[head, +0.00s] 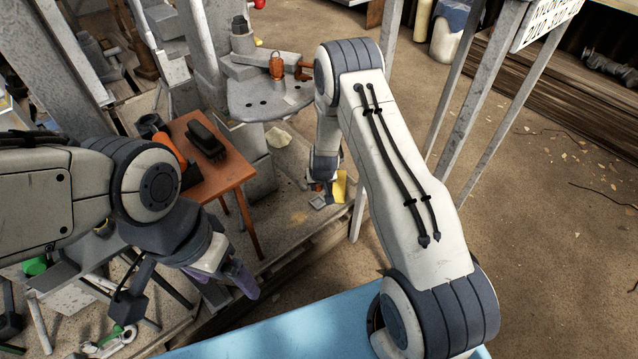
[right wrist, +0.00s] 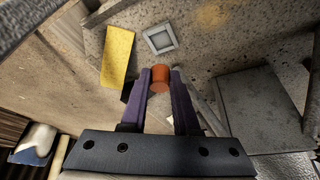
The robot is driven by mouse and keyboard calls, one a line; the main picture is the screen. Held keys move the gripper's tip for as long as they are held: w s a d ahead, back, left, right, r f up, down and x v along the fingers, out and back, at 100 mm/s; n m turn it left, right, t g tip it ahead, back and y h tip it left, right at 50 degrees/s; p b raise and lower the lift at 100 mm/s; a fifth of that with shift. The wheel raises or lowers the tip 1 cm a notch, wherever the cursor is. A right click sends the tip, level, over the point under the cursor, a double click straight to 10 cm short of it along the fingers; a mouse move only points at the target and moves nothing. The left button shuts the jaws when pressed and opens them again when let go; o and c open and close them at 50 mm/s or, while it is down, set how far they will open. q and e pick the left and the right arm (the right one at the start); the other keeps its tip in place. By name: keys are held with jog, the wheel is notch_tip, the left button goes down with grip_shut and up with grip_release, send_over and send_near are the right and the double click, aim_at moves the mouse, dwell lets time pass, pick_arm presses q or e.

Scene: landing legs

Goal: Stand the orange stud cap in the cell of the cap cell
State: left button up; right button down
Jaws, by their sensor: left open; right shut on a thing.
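The orange stud cap (right wrist: 160,80) is between the two purple fingertips of my right gripper (right wrist: 160,73) in the right wrist view. The gripper is shut on it. The cap cell, a small light grey square frame with a darker inside (right wrist: 160,38), lies on the grey surface just beyond the cap in that view; the cap is outside its outline. The cell also shows in the head view (head: 317,202), below my right gripper. The cap's height above the surface is hard to tell. My left gripper (head: 226,282) is open and empty at lower left, away from the cell.
A yellow block (right wrist: 117,55) stands close beside the cell. A brown table (head: 225,178) with a black brush-like thing (head: 206,140) is left of the cell. A round grey plate (head: 270,98) carries orange parts behind it. A grey post (head: 362,205) rises to the right.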

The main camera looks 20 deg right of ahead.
jog(key=b, duration=0.4)
send_over(318, 202)
jog(key=s, duration=0.2)
jog(key=shift+w+a+f, duration=0.1)
jog(key=shift+f, duration=1.35)
jog(key=shift+w+f, duration=0.1)
jog(key=shift+f, duration=1.35)
jog(key=shift+p, duration=0.7)
jog(key=shift+f+b, duration=0.5)
jog(key=shift+f, duration=0.3)
jog(key=shift+r, duration=0.2)
jog(key=shift+r+p, duration=0.35)
jog(key=shift+p, duration=0.25)
jog(key=shift+p, duration=0.5)
jog(key=shift+f+b, duration=0.3)
jog(key=shift+f, duration=0.2)
jog(key=shift+r, duration=0.15)
